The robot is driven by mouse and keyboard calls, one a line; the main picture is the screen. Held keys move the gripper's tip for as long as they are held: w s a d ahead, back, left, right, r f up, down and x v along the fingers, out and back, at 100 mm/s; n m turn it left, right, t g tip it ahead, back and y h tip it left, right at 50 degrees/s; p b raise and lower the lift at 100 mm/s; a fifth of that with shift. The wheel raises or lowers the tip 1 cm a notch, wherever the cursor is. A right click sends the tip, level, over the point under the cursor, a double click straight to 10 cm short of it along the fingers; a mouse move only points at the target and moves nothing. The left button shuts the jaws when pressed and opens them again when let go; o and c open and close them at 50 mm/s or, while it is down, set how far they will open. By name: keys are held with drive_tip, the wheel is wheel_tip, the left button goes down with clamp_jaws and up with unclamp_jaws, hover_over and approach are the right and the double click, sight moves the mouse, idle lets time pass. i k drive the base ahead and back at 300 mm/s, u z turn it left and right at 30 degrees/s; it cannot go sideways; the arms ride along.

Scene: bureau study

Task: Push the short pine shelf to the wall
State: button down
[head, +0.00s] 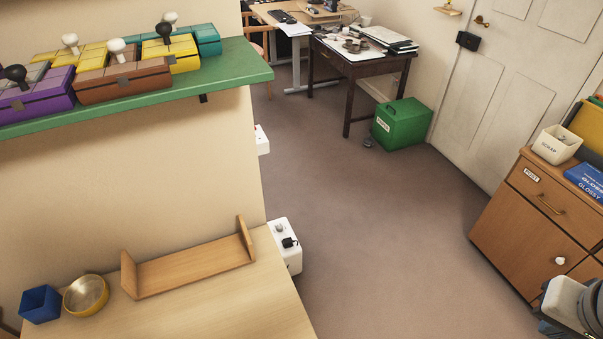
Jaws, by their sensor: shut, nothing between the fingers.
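The short pine shelf (190,268) is a light wooden board with a raised end piece at each side. It lies on the pale wooden tabletop (225,310) at lower left in the head view, with its long side roughly along the cream wall (190,170). Its back edge is close to the wall; I cannot tell whether it touches. It looks empty. Part of my arm shows at the lower right corner, well apart from the shelf. My gripper is not in view.
A green wall shelf (225,72) with several coloured boxes hangs above. A white box (285,247) is beside the table's right corner. Open carpet (370,240) lies between table and cabinet (540,220).

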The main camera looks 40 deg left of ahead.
sight(153, 278)
drive_tip(key=z, duration=0.05)
drive_tip(key=i, duration=2.6)
drive_tip(key=u, duration=0.7)
drive_tip(key=k, duration=0.1)
drive_tip(key=u, duration=3.2)
drive_tip(key=i, duration=1)
drive_tip(key=u, duration=0.05)
